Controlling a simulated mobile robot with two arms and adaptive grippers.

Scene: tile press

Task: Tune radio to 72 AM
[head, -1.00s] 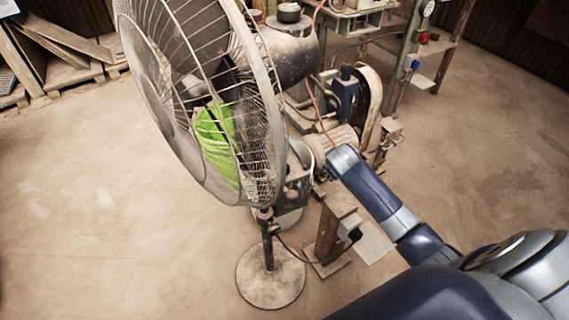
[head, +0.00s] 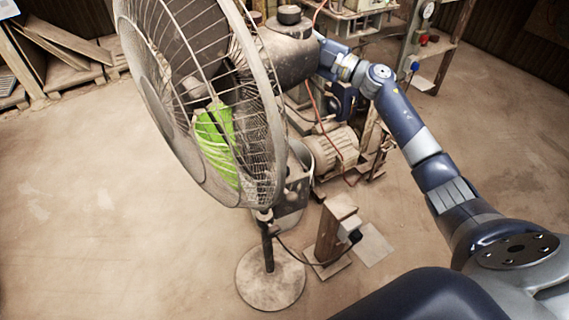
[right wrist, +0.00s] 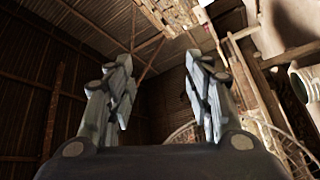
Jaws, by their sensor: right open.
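I cannot make out a radio in either view. My right arm reaches up and away to the back of the large fan (head: 205,110) in the head view, and its gripper end is hidden behind the fan's motor housing. In the right wrist view my right gripper (right wrist: 160,95) is open, with its two fingers wide apart and nothing between them. Dark wall and roof beams show beyond the fingers. My left gripper is in neither view.
A dusty motor (head: 332,152) and machinery stand behind the fan. A short wooden post (head: 331,228) with a cable stands beside the fan's round base (head: 270,280). A rack (head: 430,45) with a gauge stands at the back right.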

